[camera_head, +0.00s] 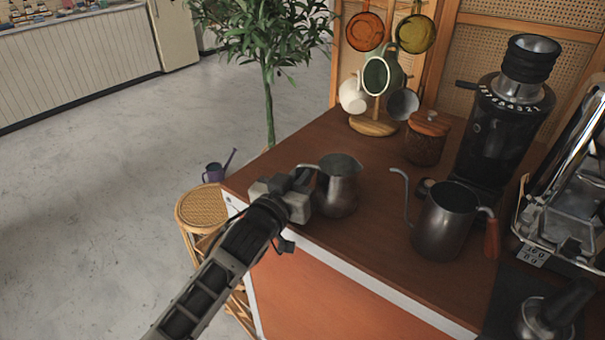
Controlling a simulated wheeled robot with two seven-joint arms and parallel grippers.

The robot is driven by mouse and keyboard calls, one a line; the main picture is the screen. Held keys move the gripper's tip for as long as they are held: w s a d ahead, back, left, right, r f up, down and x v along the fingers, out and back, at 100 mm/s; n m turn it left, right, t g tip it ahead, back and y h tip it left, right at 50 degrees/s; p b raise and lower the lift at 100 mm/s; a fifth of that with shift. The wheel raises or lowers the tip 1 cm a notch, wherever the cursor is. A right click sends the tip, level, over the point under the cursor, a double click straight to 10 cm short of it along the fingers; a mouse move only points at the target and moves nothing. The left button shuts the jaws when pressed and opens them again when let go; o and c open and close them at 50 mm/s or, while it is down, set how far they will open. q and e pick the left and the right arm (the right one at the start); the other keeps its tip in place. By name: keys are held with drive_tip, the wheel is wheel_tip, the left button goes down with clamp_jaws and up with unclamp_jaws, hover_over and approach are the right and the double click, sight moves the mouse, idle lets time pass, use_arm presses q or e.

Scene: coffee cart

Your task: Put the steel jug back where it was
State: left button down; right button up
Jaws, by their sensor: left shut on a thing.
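The steel jug (338,188) is a small dark metal pitcher, upright over the left part of the brown cart top (375,239). Its handle points left, toward my left gripper (303,187). The gripper comes in from the lower left and is shut on the jug's handle. The fingertips are partly hidden by the gripper body. I cannot tell whether the jug's base touches the top or is slightly above it. My right gripper is not in view.
A gooseneck kettle (443,225) stands right of the jug. A lidded jar (427,139), a mug tree (373,124) and a black grinder (501,130) stand behind. An espresso machine (570,190) is at the right. Bare top lies between jug and mug tree.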

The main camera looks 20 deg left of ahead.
use_arm(q)
drive_tip(key=c, duration=1.9)
unclamp_jaws()
drive_tip(key=shift+f, duration=0.15)
drive_tip(key=o, duration=0.4)
drive_tip(key=shift+c, duration=0.2)
drive_tip(key=shift+r, duration=0.25)
drive_tip(key=s+a, duration=0.2)
drive_tip(key=s, duration=0.9)
drive_tip(key=s+d+f+g, duration=0.1)
drive_tip(key=s+f+g, duration=0.2)
drive_tip(key=s+f, duration=0.4)
drive_tip(key=s+d+f+m+g, duration=0.1)
drive_tip(key=s+f+g, duration=0.3)
drive_tip(key=s+f, duration=0.4)
wheel_tip(320, 180, down, 6)
drive_tip(key=shift+d+r+m+b, duration=0.15)
drive_tip(key=shift+d+m+b, duration=0.2)
drive_tip(key=shift+d, duration=0.3)
